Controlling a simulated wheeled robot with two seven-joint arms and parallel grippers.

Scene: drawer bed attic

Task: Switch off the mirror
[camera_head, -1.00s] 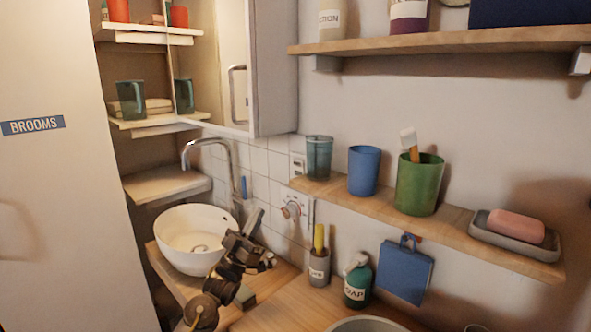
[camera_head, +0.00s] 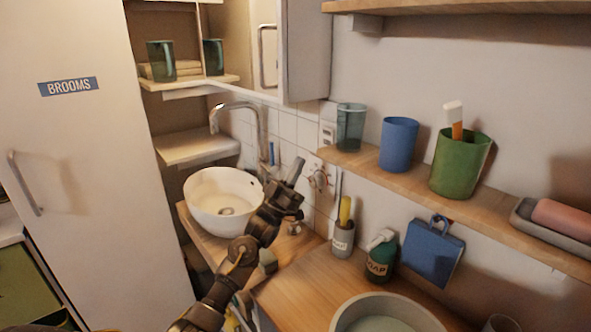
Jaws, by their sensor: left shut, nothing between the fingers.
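The mirror (camera_head: 238,40) hangs above the basin at top centre, beside a grey-white cabinet side; its top is cut off by the frame. It reflects a dark green cup and a handle. A small white wall fitting (camera_head: 327,134), which looks like a switch or socket, sits on the tiles below the cabinet. A round knob-like fitting (camera_head: 319,180) is on the wall below it. My left gripper (camera_head: 296,172) is shut and empty, pointing up in front of the tiles, left of the round fitting in the picture; I cannot tell the gap. My right gripper is not in view.
A white basin (camera_head: 222,198) with a tall tap (camera_head: 240,108) stands left of my arm. A wooden shelf (camera_head: 400,185) with cups juts out at right. A soap bottle (camera_head: 381,257) and brush holder (camera_head: 342,240) stand on the counter (camera_head: 305,290).

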